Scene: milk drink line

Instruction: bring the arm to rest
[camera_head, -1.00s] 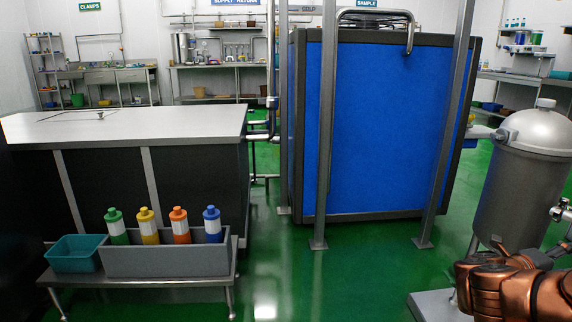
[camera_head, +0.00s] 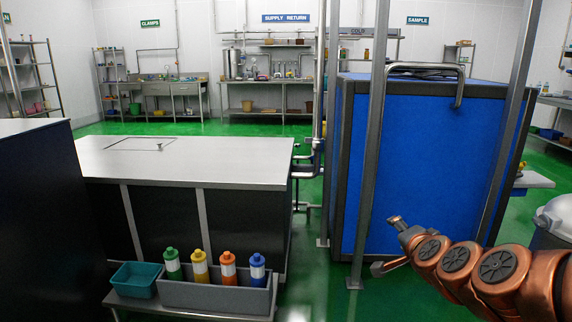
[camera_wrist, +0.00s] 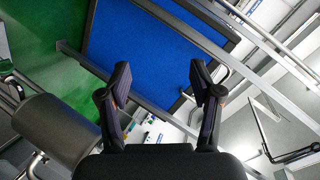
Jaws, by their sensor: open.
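My copper-coloured arm reaches in from the lower right of the head view. My gripper (camera_head: 388,245) is at its end, in front of the large blue panel (camera_head: 425,165). In the wrist view my gripper (camera_wrist: 158,85) shows two dark fingers spread wide apart with nothing between them. The blue panel also shows beyond the fingers in the wrist view (camera_wrist: 160,50), apart from them.
Steel posts (camera_head: 372,140) stand before the blue panel. A grey box (camera_head: 215,297) holding bottles with green, yellow, orange and blue tops sits beside a teal bin (camera_head: 135,279) on a low bench. A steel-topped counter (camera_head: 220,165) is behind. A grey tank (camera_head: 553,222) stands far right.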

